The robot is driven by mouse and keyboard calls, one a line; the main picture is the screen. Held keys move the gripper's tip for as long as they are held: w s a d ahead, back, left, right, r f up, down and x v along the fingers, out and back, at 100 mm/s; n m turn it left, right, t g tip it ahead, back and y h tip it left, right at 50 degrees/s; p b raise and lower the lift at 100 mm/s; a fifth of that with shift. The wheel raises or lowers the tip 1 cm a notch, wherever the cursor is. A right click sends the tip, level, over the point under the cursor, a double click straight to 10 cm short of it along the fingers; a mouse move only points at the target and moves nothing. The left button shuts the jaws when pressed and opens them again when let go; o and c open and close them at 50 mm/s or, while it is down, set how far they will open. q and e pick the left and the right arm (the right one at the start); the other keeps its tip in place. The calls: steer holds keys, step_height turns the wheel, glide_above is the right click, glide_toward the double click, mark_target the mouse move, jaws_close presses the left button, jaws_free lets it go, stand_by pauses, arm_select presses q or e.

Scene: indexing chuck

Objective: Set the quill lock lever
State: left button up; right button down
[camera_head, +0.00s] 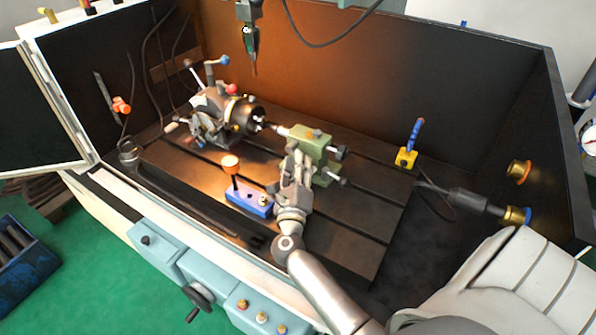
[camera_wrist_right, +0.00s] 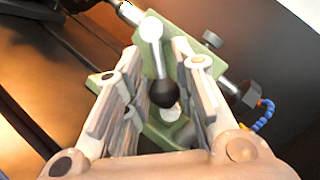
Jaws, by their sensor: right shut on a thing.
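The green tailstock (camera_head: 318,146) stands on the slotted bed in the head view, and its body also fills the middle of the right wrist view (camera_wrist_right: 190,72). The quill lock lever (camera_wrist_right: 158,60) has a pale round end, a thin metal shaft and a black ball knob (camera_wrist_right: 164,95). My right gripper (camera_head: 298,160) is at the tailstock's near side. In the right wrist view its fingers (camera_wrist_right: 160,92) stand on both sides of the knob and are shut on the lever. The contact is partly hidden. In the head view the gripper hides the lever. My left gripper is out of view.
The chuck (camera_head: 240,112) with its levers stands left of the tailstock. A blue block with an orange-topped post (camera_head: 249,199) sits close left of my right gripper. A yellow-based blue hose (camera_head: 406,157) stands to the right. A tool (camera_head: 251,45) hangs above.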

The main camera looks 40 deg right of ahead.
steer(key=c, duration=1.2)
jaws_free()
